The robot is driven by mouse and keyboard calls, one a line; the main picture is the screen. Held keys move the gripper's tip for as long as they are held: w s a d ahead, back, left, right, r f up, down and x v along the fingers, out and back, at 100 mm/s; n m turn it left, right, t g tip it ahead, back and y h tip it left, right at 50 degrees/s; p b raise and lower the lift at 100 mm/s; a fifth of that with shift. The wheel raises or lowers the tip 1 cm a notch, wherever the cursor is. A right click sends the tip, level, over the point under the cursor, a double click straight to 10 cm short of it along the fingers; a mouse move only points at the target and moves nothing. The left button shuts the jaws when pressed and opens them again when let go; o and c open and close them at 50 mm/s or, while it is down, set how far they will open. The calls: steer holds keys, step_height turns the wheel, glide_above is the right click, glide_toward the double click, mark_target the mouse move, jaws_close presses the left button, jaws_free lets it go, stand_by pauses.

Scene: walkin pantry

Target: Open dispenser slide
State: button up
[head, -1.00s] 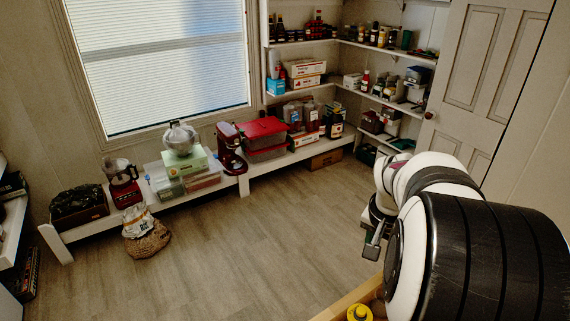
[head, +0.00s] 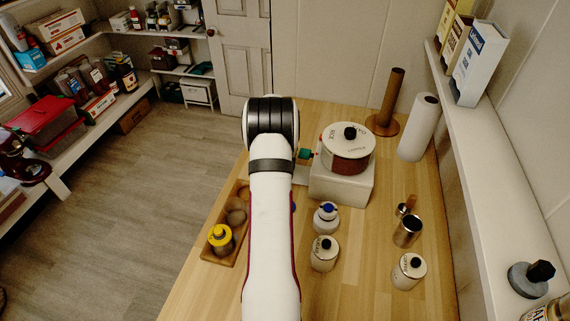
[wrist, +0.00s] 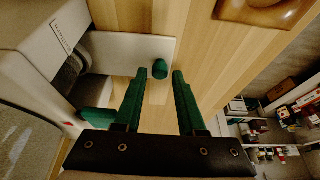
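The dispenser (head: 343,183) is a white block with a round, lidded drum (head: 347,165) on top, on the wooden table. In the wrist view, a flat white slide plate (wrist: 120,47) sticks out from the dispenser's white body (wrist: 50,35). A short green knob (wrist: 160,69) stands near the plate's end. My gripper (wrist: 160,75) has two green fingers, spread apart and empty. The knob shows in line with the gap between the fingertips, with space on both sides. I cannot tell whether the tips reach around it. My arm hides most of the gripper in the head view.
A wooden tray (head: 211,250) with a yellow-capped jar (head: 221,239) lies left of my arm. White jars (head: 324,254) and a metal cup (head: 407,232) stand at the table's front right. A paper roll (head: 418,128) and wooden post (head: 388,105) stand behind the dispenser.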

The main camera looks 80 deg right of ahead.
steer(key=shift+d+f, duration=0.25)
steer(key=shift+f, duration=0.3)
jaws_close()
steer(key=shift+w, duration=0.1)
stand_by(1.0)
